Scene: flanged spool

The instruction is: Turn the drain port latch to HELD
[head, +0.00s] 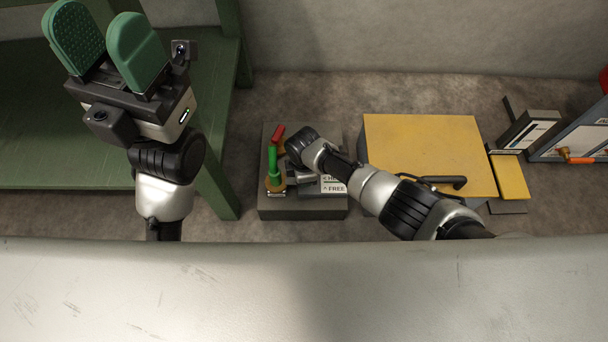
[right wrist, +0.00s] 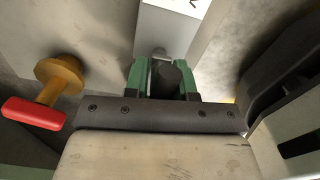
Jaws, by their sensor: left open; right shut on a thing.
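The grey block (head: 303,208) on the floor carries a label plate (head: 335,188) reading FREE, with a partly covered line above it. My right arm reaches over this block and hides most of the latch in the head view. In the right wrist view, my right gripper (right wrist: 164,82) is shut on a dark rounded grip (right wrist: 166,76), apparently the latch handle, between its green fingers. A small metal piece shows just beyond it. The latch's position against the label cannot be read. My left gripper (head: 107,48) is open and empty at the upper left, far from the block.
A green lever (head: 272,165) and a red handle (head: 278,136) stand close left of my right wrist. A yellow-topped box (head: 425,145) is right of the block. A green bench (head: 205,95) stands left. Several panels are at the far right.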

